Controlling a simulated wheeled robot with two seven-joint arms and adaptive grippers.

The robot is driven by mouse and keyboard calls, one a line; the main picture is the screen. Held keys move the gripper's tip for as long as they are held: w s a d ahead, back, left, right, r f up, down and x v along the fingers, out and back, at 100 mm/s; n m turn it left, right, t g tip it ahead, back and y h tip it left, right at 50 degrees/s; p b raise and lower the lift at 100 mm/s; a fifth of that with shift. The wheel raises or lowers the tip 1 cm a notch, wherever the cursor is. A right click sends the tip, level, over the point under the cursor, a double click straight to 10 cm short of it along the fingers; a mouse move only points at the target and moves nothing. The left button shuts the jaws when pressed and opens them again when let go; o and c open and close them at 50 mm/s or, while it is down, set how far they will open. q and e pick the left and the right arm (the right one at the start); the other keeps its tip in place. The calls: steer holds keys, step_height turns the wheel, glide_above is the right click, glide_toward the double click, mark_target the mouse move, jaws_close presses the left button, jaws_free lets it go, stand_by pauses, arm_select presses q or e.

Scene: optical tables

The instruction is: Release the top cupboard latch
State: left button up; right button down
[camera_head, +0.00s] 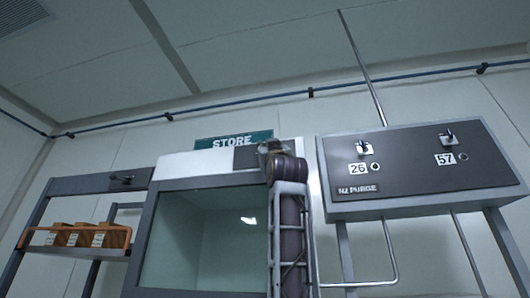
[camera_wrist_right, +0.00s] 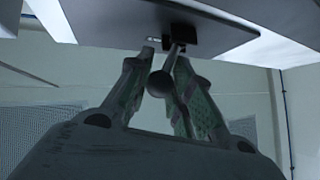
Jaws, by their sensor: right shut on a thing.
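The cupboard (camera_head: 163,235) has a grey frame around a clear front and stands in the middle of the head view, under a green STORE sign. A dark plate (camera_head: 247,157) sits on its white top panel. My right arm rises in front of the cupboard, and my right gripper (camera_head: 268,150) is at this plate, hiding the latch there. In the right wrist view the latch is a dark lever with a round ball end (camera_wrist_right: 160,84) on a black mount (camera_wrist_right: 183,40). The fingers of my right gripper (camera_wrist_right: 161,75) are shut on the lever, one on each side. My left gripper is not in view.
A N2 PURGE panel (camera_head: 420,165) with two switches, marked 26 and 57, juts out at the right. At the left a shelf holds small brown boxes (camera_head: 85,236) behind an orange rail. A blue pipe (camera_head: 240,102) runs along the wall above.

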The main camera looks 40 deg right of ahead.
steer(key=shift+d+n+t+y, duration=0.15)
steer(key=shift+n+t+y, duration=0.2)
steer(key=shift+y, duration=0.45)
steer(key=c, duration=1.2)
jaws_free()
steer(key=shift+c, duration=0.2)
steer(key=shift+s+f, duration=0.1)
steer(key=shift+f, duration=0.05)
steer(key=v, duration=1.1)
steer(key=shift+s+f, duration=0.2)
steer(key=shift+f, duration=0.1)
